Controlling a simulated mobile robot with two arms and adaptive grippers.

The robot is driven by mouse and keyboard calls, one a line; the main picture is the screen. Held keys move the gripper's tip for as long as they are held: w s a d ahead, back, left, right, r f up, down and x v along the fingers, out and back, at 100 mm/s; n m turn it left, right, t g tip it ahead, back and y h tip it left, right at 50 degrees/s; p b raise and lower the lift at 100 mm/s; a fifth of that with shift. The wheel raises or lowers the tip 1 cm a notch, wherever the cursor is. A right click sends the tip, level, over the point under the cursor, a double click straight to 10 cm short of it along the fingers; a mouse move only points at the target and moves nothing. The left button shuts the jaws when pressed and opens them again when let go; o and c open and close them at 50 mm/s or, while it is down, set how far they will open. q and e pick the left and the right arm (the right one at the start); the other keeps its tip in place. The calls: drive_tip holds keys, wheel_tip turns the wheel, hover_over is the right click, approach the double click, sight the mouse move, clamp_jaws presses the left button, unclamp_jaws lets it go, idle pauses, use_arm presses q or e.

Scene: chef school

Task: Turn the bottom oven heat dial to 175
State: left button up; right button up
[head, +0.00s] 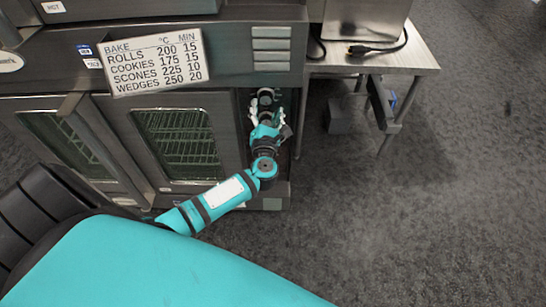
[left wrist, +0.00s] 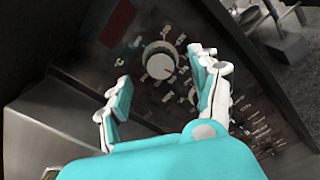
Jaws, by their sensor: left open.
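A smaller knob is partly hidden behind the right finger. In the head view my left gripper (head: 266,108) is at the narrow panel right of the glass oven door (head: 218,106) and hides the dial. My right gripper is out of view.
A bake sign (head: 153,62) on the oven front lists cookies at 175 °C. A metal table (head: 405,58) with a black cord (head: 375,49) stands right of the oven. The grey floor (head: 430,220) at right is clear.

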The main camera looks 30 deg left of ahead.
use_arm(q)
drive_tip(key=v, duration=1.3)
drive_tip(key=s+d+f+m+g+h, duration=0.1)
drive_tip(key=s+d+f+m+h, duration=0.1)
drive_tip(key=f+m, duration=0.6)
drive_tip(key=s+d+f+m+g+h+p, duration=0.1)
drive_tip(key=s+d+f+m+h, duration=0.2)
drive_tip(key=f+m, duration=0.6)
drive_tip(key=s+d+f+m+g+h+p, duration=0.1)
drive_tip(key=s+f+m+h, duration=0.3)
drive_tip(key=f+m, duration=0.5)
wheel_tip(320, 180, down, 3)
drive_tip(key=shift+d+r+g+h, duration=0.25)
drive_tip(key=shift+d+g+h, duration=0.05)
drive_tip(key=shift+d+h, duration=0.55)
drive_tip(key=shift+w, duration=0.1)
